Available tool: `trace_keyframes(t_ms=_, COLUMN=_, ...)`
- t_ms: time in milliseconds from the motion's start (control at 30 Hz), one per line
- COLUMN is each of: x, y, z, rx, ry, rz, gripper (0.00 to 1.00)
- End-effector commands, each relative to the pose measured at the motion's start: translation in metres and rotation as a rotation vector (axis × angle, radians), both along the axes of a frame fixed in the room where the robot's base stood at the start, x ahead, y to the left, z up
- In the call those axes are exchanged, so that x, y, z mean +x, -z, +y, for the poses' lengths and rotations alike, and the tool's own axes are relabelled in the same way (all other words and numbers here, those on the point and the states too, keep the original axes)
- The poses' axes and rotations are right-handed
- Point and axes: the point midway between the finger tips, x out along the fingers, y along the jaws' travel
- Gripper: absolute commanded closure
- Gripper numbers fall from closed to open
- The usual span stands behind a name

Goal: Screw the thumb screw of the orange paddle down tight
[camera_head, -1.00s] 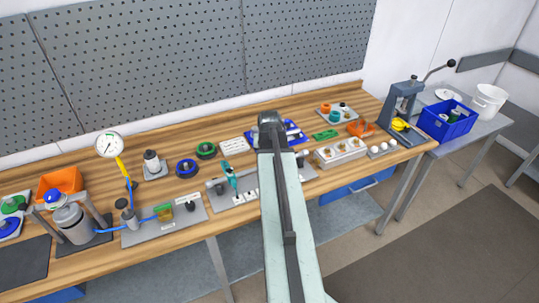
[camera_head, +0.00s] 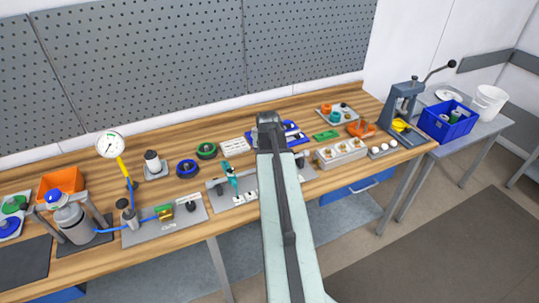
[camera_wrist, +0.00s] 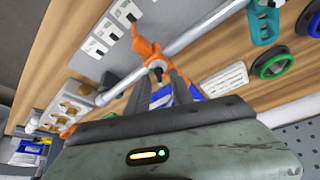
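In the wrist view, the orange paddle (camera_wrist: 146,49) sits on a silver shaft (camera_wrist: 195,36) that crosses the picture at a slant. A small dark thumb screw (camera_wrist: 157,71) shows at the near side of the paddle's hub. My gripper (camera_wrist: 162,76) has its two dark fingers apart, with the tips at the thumb screw, one on each side. I cannot tell whether they touch it. In the head view my own arm hides the paddle, the screw and the fingertips.
In the wrist view, a blue tray (camera_wrist: 163,96) lies beyond the fingers, with a white slotted block (camera_wrist: 224,79) and a green-ringed part (camera_wrist: 272,66) to the right. In the head view, a pressure gauge (camera_head: 111,144) stands at left and a lever press (camera_head: 404,100) at right.

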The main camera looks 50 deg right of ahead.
Motion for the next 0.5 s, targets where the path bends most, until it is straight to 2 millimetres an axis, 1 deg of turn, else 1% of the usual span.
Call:
trace_keyframes(t_ms=133, x=-0.001, y=-0.004, z=0.001, rx=0.001, ry=0.000, rz=0.001, gripper=0.73)
trace_keyframes(t_ms=233, x=-0.004, y=-0.015, z=0.004, rx=0.001, ry=0.000, rz=0.001, gripper=0.73)
trace_keyframes(t_ms=500, x=-0.016, y=-0.063, z=0.018, rx=0.000, ry=0.000, rz=0.000, gripper=0.73)
